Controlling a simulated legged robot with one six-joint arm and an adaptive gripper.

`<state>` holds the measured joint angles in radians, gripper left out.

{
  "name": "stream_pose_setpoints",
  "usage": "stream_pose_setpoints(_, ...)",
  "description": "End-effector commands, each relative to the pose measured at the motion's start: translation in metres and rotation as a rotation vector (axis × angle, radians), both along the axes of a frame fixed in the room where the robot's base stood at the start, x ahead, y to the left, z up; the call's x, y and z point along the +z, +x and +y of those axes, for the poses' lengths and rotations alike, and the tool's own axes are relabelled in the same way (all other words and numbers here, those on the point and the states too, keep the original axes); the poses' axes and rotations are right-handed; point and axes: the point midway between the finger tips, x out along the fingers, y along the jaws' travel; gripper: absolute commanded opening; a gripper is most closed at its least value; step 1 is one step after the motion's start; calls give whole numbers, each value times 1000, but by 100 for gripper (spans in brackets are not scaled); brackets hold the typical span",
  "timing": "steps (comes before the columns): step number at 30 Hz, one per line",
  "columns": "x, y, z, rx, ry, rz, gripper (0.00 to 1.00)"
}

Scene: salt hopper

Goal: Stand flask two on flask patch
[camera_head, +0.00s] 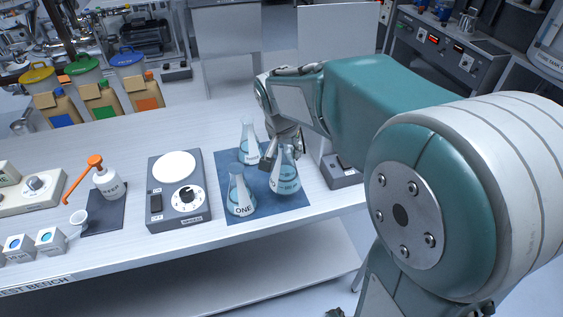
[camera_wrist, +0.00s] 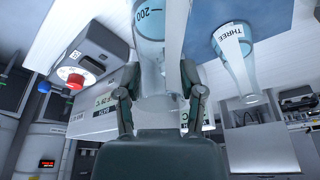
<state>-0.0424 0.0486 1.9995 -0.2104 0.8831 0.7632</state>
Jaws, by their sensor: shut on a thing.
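My gripper (camera_head: 283,149) is shut on a clear conical flask (camera_head: 286,180) with blue liquid, which I take to be flask two; its name is not readable. In the wrist view my gripper (camera_wrist: 160,88) has a finger on each side of the flask's neck, and a 200 mark shows on the flask (camera_wrist: 150,22). The held flask looks upright over the right part of the blue flask patch (camera_head: 264,208); I cannot tell whether its base touches. Flask ONE (camera_head: 241,197) stands on the patch at front left. Flask THREE (camera_head: 249,146) stands behind and shows in the wrist view (camera_wrist: 233,52).
A hotplate (camera_head: 180,222) stands left of the patch. A grey device (camera_head: 342,178) stands close on the right, partly hidden by my arm. A pump bottle (camera_head: 108,184) stands farther left. The bench behind the hotplate is clear.

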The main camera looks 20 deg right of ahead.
Motion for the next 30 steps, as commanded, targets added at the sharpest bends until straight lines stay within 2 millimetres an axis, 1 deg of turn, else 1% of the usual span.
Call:
stream_pose_setpoints(6, -30, 0, -1, 0, 0, 1, 0)
stream_pose_setpoints(9, -39, 0, 0, 0, 0, 0, 0)
stream_pose_setpoints(18, -41, 0, 0, 0, 0, -1, 0)
stream_pose_setpoints(19, -41, 0, 0, 0, -1, -1, 64)
stream_pose_setpoints(20, -41, 0, 0, 0, -1, -1, 78)
stream_pose_setpoints(21, -41, 0, 0, 0, -1, -1, 86)
stream_pose_setpoints(30, -41, 0, 0, 0, -1, -1, 86)
